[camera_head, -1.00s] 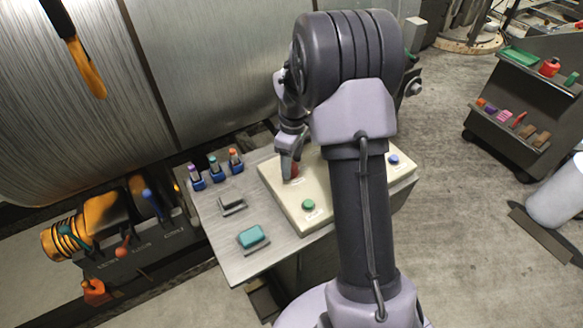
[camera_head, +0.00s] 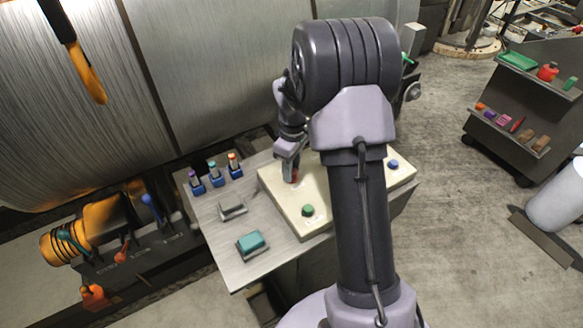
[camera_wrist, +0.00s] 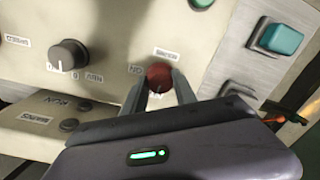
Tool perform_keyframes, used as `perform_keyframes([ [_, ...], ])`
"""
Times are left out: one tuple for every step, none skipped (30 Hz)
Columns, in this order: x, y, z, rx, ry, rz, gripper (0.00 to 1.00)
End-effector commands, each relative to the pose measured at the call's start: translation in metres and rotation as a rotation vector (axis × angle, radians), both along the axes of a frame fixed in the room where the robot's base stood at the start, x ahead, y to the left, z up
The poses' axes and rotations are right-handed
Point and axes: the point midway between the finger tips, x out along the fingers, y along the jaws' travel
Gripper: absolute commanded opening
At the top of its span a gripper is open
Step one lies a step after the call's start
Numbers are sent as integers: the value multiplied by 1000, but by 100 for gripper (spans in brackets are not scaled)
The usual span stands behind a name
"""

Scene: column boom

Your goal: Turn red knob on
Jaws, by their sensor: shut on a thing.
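The red knob (camera_wrist: 158,76) sits on the cream control panel (camera_wrist: 215,35), with small printed labels beside it. In the wrist view my gripper (camera_wrist: 160,90) has its two fingers on either side of the knob, shut on it. In the head view my gripper (camera_head: 289,172) reaches down to the panel, and a bit of the red knob (camera_head: 295,176) shows beside the fingers. My arm hides part of the panel. The label next to the knob is partly legible, but I cannot tell the knob's exact angle.
A green button (camera_head: 308,210) and a blue button (camera_head: 393,164) are on the panel. A black knob (camera_wrist: 68,55) is left of the red one in the wrist view. A teal rocker (camera_head: 251,241) and several small coloured-tip switches (camera_head: 214,172) are on the metal console (camera_head: 240,270).

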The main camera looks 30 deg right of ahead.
Motion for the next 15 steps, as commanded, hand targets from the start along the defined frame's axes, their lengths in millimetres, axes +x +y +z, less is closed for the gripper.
perform_keyframes([
  [0,0,1,1,0,-24,0],
  [0,0,1,1,1,-43,0],
  [0,0,1,1,1,-70,0],
  [0,0,1,1,1,-94,0],
  [0,0,1,1,1,-119,0],
  [0,0,1,1,0,-153,0],
  [0,0,1,1,0,-181,0],
  [-1,0,1,1,0,-208,0],
  [-1,0,1,1,1,-247,0],
  [-1,0,1,1,1,-275,0],
  [-1,0,1,1,1,-304,0],
  [-1,0,1,1,1,-342,0],
  [-1,0,0,0,1,-371,0],
  [-1,0,0,0,1,-399,0],
  [-1,0,0,1,1,-437,0],
])
